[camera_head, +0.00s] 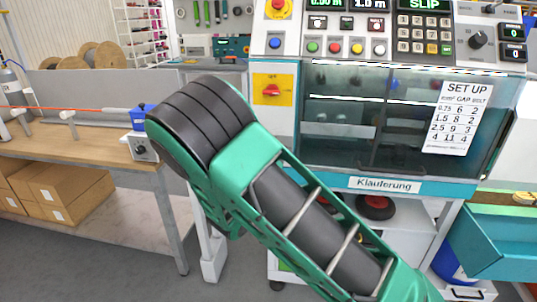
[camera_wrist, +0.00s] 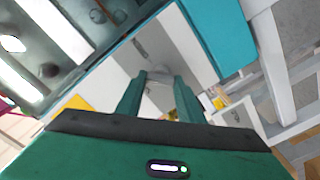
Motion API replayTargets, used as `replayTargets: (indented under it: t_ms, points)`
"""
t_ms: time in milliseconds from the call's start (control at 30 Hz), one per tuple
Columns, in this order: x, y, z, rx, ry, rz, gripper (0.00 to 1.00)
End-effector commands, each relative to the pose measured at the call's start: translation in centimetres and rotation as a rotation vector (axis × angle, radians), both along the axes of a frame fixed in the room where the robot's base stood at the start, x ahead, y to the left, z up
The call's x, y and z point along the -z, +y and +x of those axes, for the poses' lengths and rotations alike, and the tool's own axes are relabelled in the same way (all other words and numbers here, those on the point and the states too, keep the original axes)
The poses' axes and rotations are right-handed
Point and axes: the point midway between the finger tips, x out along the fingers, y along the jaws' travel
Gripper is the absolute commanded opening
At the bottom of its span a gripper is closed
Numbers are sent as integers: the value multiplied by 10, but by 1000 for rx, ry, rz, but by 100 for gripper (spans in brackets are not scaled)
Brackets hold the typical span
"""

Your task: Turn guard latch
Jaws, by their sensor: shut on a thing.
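In the wrist view, the two green fingers of my gripper (camera_wrist: 159,78) reach forward to a white panel. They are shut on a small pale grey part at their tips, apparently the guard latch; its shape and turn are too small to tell. The clear guard (camera_head: 385,120) of the machine is down in the head view, with dark fittings behind it. Its glassy pane also shows at the upper left of the wrist view (camera_wrist: 85,30). In the head view my own arm hides my gripper and the latch.
A red rotary switch on a yellow plate (camera_head: 272,91) sits left of the guard. Above is a control panel (camera_head: 385,30) with buttons and keypad. A wooden bench (camera_head: 100,150) stands left, with cartons (camera_head: 55,190) below. A teal bin (camera_head: 490,240) is at lower right.

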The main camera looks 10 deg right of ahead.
Motion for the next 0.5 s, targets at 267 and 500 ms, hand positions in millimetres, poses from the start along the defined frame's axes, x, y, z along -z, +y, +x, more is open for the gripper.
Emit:
replayTargets:
  t_ms: [267, 500]
  points:
    - [2, 5, 1, -9, 104, -235, 12]
    - [3, 6, 1, -12, 191, -433, 12]
